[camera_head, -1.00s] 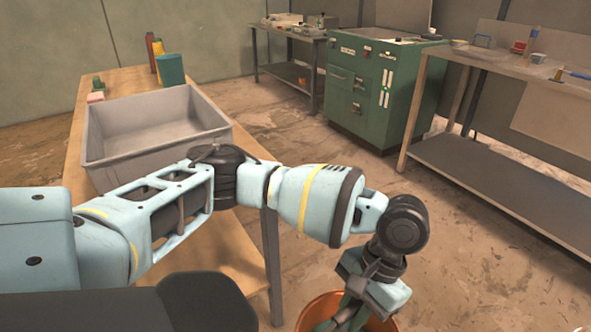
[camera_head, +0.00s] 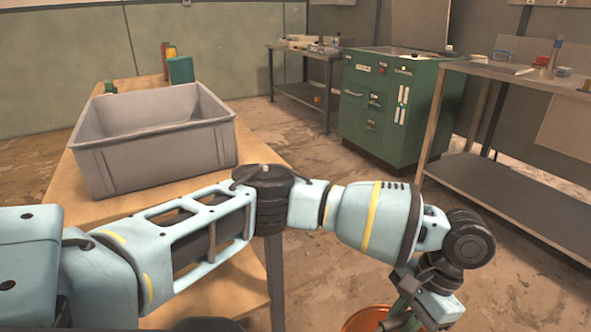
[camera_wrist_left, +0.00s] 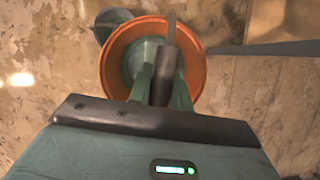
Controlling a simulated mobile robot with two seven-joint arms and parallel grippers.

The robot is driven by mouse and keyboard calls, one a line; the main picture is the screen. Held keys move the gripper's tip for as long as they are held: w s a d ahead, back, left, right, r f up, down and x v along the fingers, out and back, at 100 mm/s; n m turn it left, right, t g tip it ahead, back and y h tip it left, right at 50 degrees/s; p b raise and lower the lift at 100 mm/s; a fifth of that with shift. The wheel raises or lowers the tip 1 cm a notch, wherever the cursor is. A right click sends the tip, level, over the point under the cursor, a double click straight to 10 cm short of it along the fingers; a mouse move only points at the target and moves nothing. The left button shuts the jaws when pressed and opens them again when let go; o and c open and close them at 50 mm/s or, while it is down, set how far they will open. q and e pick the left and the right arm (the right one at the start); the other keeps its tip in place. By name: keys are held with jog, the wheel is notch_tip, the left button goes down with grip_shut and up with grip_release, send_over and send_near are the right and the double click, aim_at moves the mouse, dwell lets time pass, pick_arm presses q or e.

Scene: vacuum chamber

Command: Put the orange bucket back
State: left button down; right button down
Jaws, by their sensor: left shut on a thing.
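The orange bucket (camera_head: 366,318) shows at the bottom edge of the head view, cut off by the frame. In the left wrist view the bucket (camera_wrist_left: 113,72) lies straight beyond my left gripper, its round rim facing the camera. My left gripper (camera_head: 404,312) is shut, with its fingers (camera_wrist_left: 166,78) over the bucket's mouth. A dark upright strip between the fingers looks like the bucket's handle. The exact contact is hard to see. A teal shape shows inside the rim, partly hidden by the fingers. My right gripper is in neither view.
A grey tub (camera_head: 150,155) stands on the wooden table (camera_head: 225,290) at left, with teal and red containers behind it. A green cabinet (camera_head: 385,110) stands at the back. A workbench (camera_head: 500,75) with a lower shelf is at right. Brown floor between them is open.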

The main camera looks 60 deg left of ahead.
pick_arm(q)
jog(key=w+f+m, duration=0.1)
jog(key=f+m, duration=0.1)
jog(key=f, duration=0.5)
jog(key=w+f+m+t+y, duration=0.1)
jog(key=w+f+m, duration=0.1)
jog(key=f, duration=0.5)
jog(key=w+f+m+y, duration=0.1)
jog(key=f+m, duration=0.2)
jog(key=f, duration=0.4)
jog(key=shift+w+d+m+t+b, duration=0.15)
jog(key=shift+m+t+b, duration=0.25)
jog(key=s+f+m, duration=0.1)
jog(key=f, duration=0.1)
jog(key=s+a+f+m, duration=0.1)
jog(key=s+f, duration=0.1)
jog(key=f, duration=0.1)
jog(key=s+a+f+m, duration=0.1)
jog(key=f, duration=0.2)
jog(key=shift+s+a+f+t+y, duration=0.2)
jog(key=shift+s+t+y, duration=0.2)
jog(key=shift+s+a+f+m, duration=0.35)
jog(key=shift+s+f, duration=0.25)
jog(key=shift+f, duration=0.15)
